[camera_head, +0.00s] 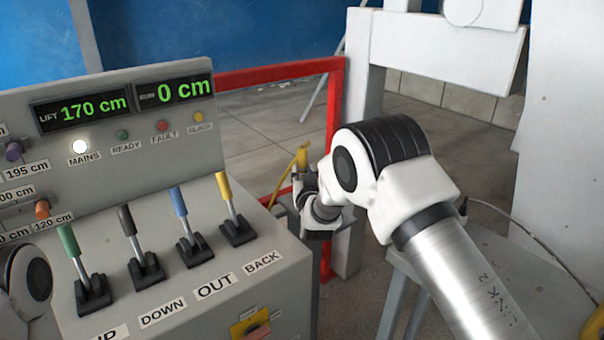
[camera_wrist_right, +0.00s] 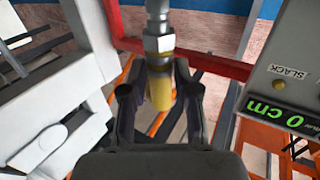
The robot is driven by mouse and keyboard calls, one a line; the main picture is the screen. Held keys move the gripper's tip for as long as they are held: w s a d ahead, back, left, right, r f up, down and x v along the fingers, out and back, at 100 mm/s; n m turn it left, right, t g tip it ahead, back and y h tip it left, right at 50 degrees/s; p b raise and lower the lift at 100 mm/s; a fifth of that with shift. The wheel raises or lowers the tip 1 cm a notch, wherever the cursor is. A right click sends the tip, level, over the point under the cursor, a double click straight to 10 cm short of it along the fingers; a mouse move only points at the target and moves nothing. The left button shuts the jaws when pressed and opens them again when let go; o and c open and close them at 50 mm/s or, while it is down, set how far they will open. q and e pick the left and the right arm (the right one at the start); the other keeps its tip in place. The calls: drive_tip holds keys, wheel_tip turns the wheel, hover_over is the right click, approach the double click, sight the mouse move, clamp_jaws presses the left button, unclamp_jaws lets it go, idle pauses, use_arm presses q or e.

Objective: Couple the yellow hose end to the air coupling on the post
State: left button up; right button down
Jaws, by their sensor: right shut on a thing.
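My right gripper (camera_wrist_right: 160,88) is shut on the yellow hose end (camera_wrist_right: 162,92), which shows as a short yellow cylinder between the two fingers in the right wrist view. A silvery metal fitting with a hex nut (camera_wrist_right: 158,43) is in line with it, just beyond the fingertips. I cannot tell whether this fitting belongs to the hose or is the air coupling on the post. The fingertips there are largely hidden. My left gripper is out of view.
The control panel (camera_head: 140,150) with several coloured levers fills the left. A red frame rail (camera_head: 275,73) runs behind it to the post. A grey stand (camera_head: 400,275) is under my right arm. A thin cable (camera_head: 520,228) runs to a yellow piece at the right edge.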

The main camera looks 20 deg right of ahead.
drive_tip(key=shift+d+f+b, duration=0.25)
drive_tip(key=shift+d+b, duration=0.05)
drive_tip(key=shift+b, duration=0.15)
idle(1.1)
drive_tip(key=shift+r, duration=0.15)
